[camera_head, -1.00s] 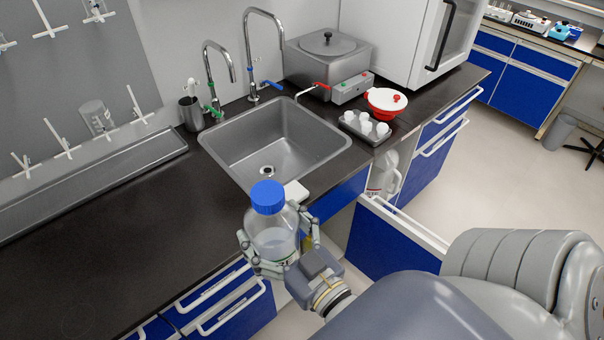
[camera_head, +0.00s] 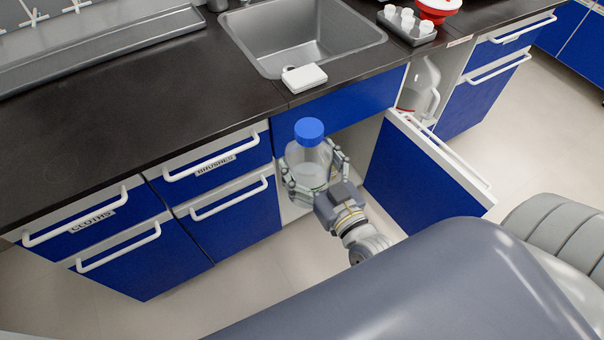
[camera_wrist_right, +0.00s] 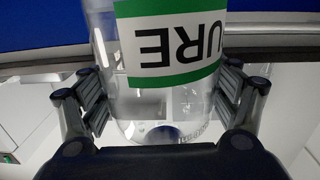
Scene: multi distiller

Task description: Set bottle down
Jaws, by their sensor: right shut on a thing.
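A clear bottle (camera_head: 308,163) with a blue cap (camera_head: 309,130) stands upright in my right gripper (camera_head: 315,185) in the head view. The gripper is shut on the bottle's body, one finger on each side. They are in front of the blue cabinet under the sink, below the counter's front edge. In the right wrist view the bottle (camera_wrist_right: 165,110) fills the middle between the fingers, with a green and white label reading "URE". Its base shows there between the fingers. My left gripper is in neither view.
The sink (camera_head: 300,35) and a white box (camera_head: 304,78) are behind on the dark counter (camera_head: 130,95). Blue drawers (camera_head: 225,185) lie to the left.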

